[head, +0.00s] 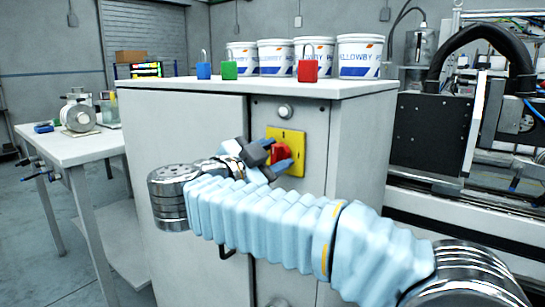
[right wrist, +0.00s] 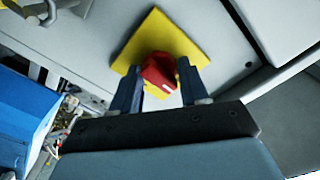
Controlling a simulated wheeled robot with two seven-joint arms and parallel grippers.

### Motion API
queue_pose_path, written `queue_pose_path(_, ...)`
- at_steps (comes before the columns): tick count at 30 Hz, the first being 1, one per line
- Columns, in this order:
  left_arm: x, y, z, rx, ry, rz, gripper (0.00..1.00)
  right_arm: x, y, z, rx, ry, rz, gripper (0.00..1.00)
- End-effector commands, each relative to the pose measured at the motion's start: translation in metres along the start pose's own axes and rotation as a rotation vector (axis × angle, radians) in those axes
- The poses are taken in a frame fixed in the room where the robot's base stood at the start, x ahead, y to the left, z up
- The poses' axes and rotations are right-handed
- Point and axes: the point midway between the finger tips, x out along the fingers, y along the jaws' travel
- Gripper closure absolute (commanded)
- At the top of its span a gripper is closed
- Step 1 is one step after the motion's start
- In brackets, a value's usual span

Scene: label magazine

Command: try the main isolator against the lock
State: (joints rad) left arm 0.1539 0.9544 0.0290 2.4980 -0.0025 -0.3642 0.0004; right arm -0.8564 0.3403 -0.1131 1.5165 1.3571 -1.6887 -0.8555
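The main isolator is a red rotary handle (head: 281,153) on a yellow plate (head: 294,141) on the grey cabinet front. In the right wrist view the red handle (right wrist: 159,72) sits at an angle on the tilted yellow plate (right wrist: 186,35), with a small white mark. My right gripper (head: 272,160) is at the handle. Its two dark fingers (right wrist: 158,86) lie on either side of the handle and appear closed on it. No padlock is visible on the isolator; part of the plate is hidden by the fingers. My left gripper is out of view.
Blue (head: 204,71), green (head: 229,70) and red (head: 308,70) padlocks stand on the cabinet top (head: 262,88), before several white buckets (head: 361,57). A round knob (head: 285,112) sits above the isolator. A workbench (head: 75,148) stands left, machinery (head: 430,132) right.

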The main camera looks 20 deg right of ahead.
Motion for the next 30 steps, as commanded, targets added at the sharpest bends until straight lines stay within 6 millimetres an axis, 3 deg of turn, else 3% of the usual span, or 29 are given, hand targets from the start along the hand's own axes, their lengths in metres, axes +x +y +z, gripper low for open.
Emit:
queue_pose_path(1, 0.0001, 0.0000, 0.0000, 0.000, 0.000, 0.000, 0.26, -0.0002, 0.0004, 0.0005, -0.001, -0.001, 0.001, 0.74)
queue_pose_path(4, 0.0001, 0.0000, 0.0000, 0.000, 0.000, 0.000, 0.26, -0.0002, 0.0004, 0.0006, -0.001, -0.001, 0.001, 0.86)
queue_pose_path(12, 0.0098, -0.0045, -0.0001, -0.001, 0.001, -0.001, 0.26, -0.0001, 0.0020, 0.0022, 0.163, -0.001, 0.003, 0.86)
queue_pose_path(20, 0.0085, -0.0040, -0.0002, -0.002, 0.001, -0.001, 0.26, -0.0003, 0.0008, 0.0007, 0.177, -0.001, 0.003, 0.85)
queue_pose_path(21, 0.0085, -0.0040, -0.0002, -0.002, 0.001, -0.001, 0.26, -0.0003, 0.0008, 0.0007, 0.177, -0.001, 0.003, 0.50)
queue_pose_path(25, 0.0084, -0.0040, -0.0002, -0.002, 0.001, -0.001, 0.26, -0.0003, 0.0006, 0.0005, 0.176, -0.001, 0.002, 0.31)
queue_pose_path(30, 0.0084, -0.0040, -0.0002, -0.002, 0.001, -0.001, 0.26, -0.0003, 0.0005, 0.0005, 0.175, -0.001, 0.002, 0.31)
